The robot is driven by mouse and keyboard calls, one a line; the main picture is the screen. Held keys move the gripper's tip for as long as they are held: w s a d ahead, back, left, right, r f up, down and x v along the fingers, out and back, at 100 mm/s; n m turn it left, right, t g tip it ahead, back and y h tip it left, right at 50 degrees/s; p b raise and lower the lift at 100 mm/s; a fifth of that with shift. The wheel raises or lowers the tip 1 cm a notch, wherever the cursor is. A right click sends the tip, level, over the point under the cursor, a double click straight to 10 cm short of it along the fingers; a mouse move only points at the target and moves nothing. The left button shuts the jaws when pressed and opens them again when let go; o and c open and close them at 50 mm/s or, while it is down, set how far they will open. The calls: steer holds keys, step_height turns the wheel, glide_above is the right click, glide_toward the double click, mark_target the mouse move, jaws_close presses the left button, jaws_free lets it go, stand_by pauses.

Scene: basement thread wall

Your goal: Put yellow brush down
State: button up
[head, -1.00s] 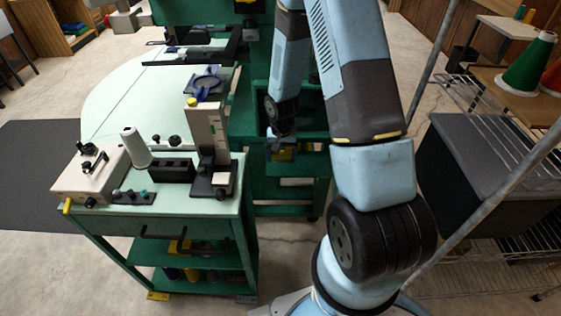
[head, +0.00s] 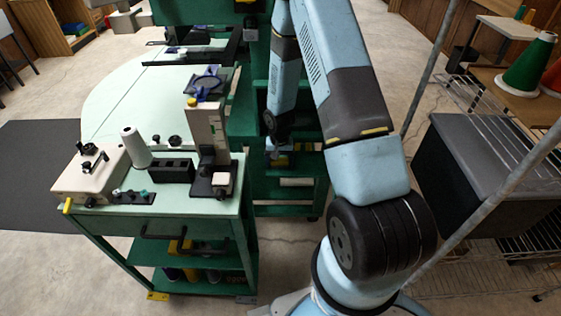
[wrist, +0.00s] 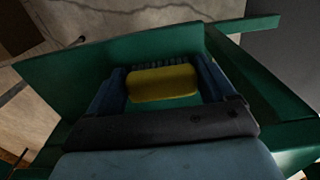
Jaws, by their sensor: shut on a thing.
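The yellow brush (wrist: 163,83) is held between the two blue fingers of my gripper (wrist: 163,87) in the wrist view, with its dark bristles on the far side. My gripper is shut on it. Around and below the brush in the wrist view are green panels of a shelf or bin (wrist: 110,60). In the head view the brush (head: 279,160) shows as a small yellow patch at my gripper (head: 279,148), in front of the green shelf unit (head: 290,208). I cannot tell whether the brush touches the green surface.
A green cart (head: 100,222) with a white spool, a black block and small devices stands to the left. A wire rack (head: 480,250) with a dark grey box (head: 490,165) stands to the right. Concrete floor shows between them.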

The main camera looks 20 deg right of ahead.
steer(key=o, duration=0.8)
steer(key=shift+f, duration=0.1)
steer(key=shift+o, duration=0.2)
step_height(320, 180, up, 14)
step_height(320, 180, up, 13)
steer(key=t, duration=0.1)
glide_above(281, 160)
steer(key=s, duration=0.2)
steer(key=s+r+n+t, duration=0.2)
steer(key=s+r, duration=0.4)
steer(key=r, duration=0.5)
steer(key=s+r+t, duration=0.1)
steer(key=s+r, duration=0.5)
steer(key=s, duration=0.3)
steer(key=s+r+n+t, duration=0.1)
steer(key=s+r, duration=0.6)
steer(key=s, duration=0.3)
steer(key=shift+s+r+n+t, duration=0.3)
